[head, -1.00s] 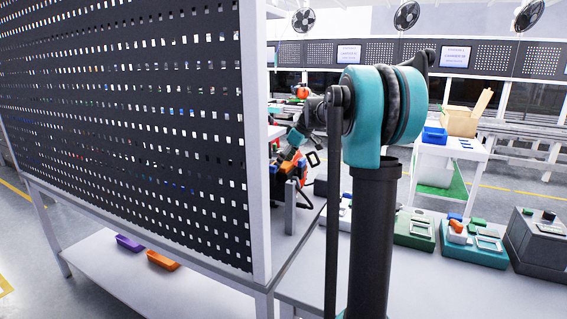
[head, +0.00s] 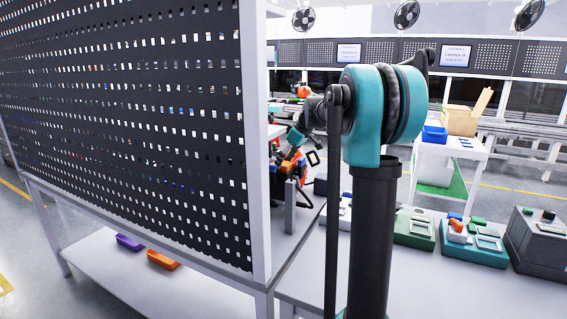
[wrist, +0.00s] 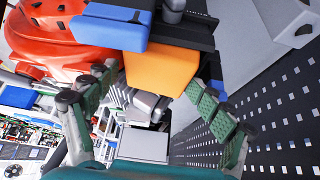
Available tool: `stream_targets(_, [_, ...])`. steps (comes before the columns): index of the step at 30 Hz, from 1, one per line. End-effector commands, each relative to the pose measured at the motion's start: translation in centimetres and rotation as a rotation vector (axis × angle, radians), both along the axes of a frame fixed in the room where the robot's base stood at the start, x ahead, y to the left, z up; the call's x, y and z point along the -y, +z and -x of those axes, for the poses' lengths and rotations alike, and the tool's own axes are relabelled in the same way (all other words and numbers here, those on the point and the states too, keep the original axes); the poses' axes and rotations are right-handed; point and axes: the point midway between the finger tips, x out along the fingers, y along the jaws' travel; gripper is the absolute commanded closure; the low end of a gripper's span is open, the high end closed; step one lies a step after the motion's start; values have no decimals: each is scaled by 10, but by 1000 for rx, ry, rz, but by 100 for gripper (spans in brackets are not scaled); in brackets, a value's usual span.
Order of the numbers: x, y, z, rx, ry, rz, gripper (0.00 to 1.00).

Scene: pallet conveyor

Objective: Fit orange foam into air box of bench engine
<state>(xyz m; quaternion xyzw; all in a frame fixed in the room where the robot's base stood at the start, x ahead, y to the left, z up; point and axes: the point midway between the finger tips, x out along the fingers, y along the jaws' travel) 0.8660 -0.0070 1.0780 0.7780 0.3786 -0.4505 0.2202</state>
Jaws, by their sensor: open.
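An orange foam block (wrist: 160,72) is at the upper middle of the wrist view, between the green-padded fingers of my gripper (wrist: 157,78). My gripper is open, one finger on each side of the block; I cannot tell whether either finger touches it. A black housing (wrist: 185,36), possibly the air box, lies just beyond the block. A blue part (wrist: 110,25) and the red, rounded engine cover (wrist: 40,45) are to its left. In the head view a small orange patch (head: 290,165) shows among dark parts beyond the panel; details there are too small to tell.
A large black perforated panel (head: 120,120) fills the left of the head view and hides much of the bench. Orange (head: 162,260) and purple (head: 130,242) bins lie on its lower shelf. Several devices stand on the right table (head: 420,285). A blue bin (head: 434,134) stands behind.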

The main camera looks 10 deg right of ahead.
Motion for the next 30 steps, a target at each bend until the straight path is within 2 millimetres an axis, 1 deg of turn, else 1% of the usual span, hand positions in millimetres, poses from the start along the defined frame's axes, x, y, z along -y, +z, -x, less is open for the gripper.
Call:
stream_targets(5, [4,10,4,0,-1,0,12])
stream_targets(12, [18,40,14,0,-1,0,12])
stream_targets(18, [28,60,21,-1,-2,0,12])
stream_targets(24, [31,68,24,-1,0,1,12])
stream_targets(30, [32,69,24,-1,0,1,12])
